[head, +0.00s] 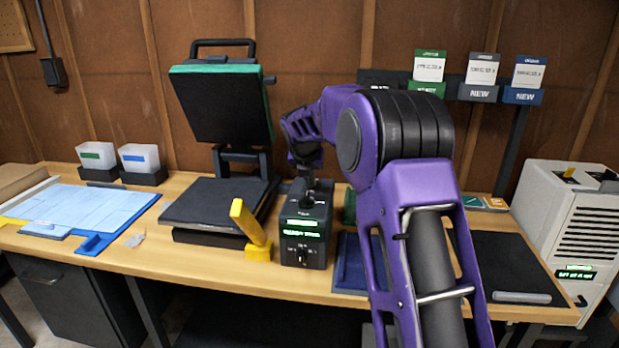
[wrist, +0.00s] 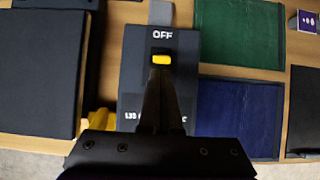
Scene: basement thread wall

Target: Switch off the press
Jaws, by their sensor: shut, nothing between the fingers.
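The heat press (head: 222,105) stands open at the back of the bench, its upper plate raised above the dark lower plate (head: 212,203). A dark control box (head: 305,232) stands to its right, with lit green displays on its front. In the wrist view the top of the box (wrist: 187,70) carries a yellow switch (wrist: 160,59) just below the word OFF. My gripper (wrist: 160,76) is shut and empty, its fingertips at the near edge of the switch. I cannot tell whether they touch it. In the head view my gripper (head: 309,183) is over the box top and hides the switch.
A yellow lever (head: 247,222) stands left of the box. A white machine (head: 565,225) stands at the right end. Blue sheets (head: 95,211) lie on the left.

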